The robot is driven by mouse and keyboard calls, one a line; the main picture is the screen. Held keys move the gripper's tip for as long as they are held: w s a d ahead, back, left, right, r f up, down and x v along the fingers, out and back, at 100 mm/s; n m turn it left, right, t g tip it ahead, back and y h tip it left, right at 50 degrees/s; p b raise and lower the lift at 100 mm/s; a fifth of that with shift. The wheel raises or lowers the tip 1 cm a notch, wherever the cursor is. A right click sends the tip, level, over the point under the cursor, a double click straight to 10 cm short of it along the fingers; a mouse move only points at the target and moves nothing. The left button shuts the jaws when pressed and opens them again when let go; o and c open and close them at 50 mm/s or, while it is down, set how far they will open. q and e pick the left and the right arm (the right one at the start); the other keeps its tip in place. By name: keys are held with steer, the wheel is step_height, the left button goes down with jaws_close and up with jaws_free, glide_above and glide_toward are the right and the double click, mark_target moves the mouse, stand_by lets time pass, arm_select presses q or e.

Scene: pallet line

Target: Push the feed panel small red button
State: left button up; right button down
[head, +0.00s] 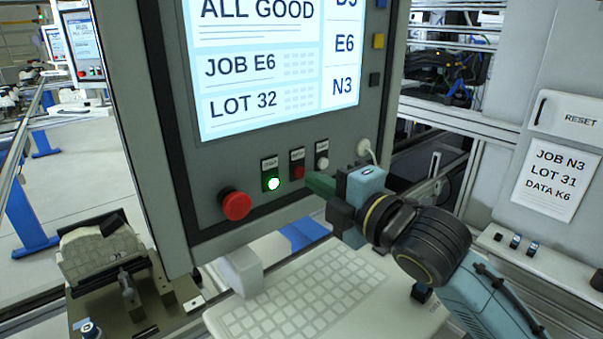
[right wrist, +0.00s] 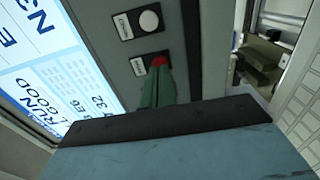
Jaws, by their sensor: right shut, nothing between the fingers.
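The feed panel (head: 215,172) hangs in front of me with a lit screen above a row of small buttons. The small red button (head: 299,171) sits between a lit green button and a white one. My right gripper (head: 314,182) is shut and empty, its green fingertips just right of and slightly below the small red button. In the right wrist view the closed fingers (right wrist: 158,80) point at the red button (right wrist: 160,61) and cover its lower part. I cannot tell whether they touch it. My left gripper is not in view.
A large red mushroom button (head: 235,205) is at the panel's lower left, beside the lit green button (head: 273,183). The white button (head: 322,163) is close above the fingers. A keyboard (head: 310,300) lies below the panel. A cabinet with a reset label (head: 580,119) stands right.

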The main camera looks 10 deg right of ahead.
steer(key=shift+p, duration=0.3)
steer(key=shift+x, duration=1.05)
stand_by(1.1)
steer(key=shift+d, duration=0.1)
steer(key=shift+p+v, duration=0.75)
steer(key=shift+v, duration=1.7)
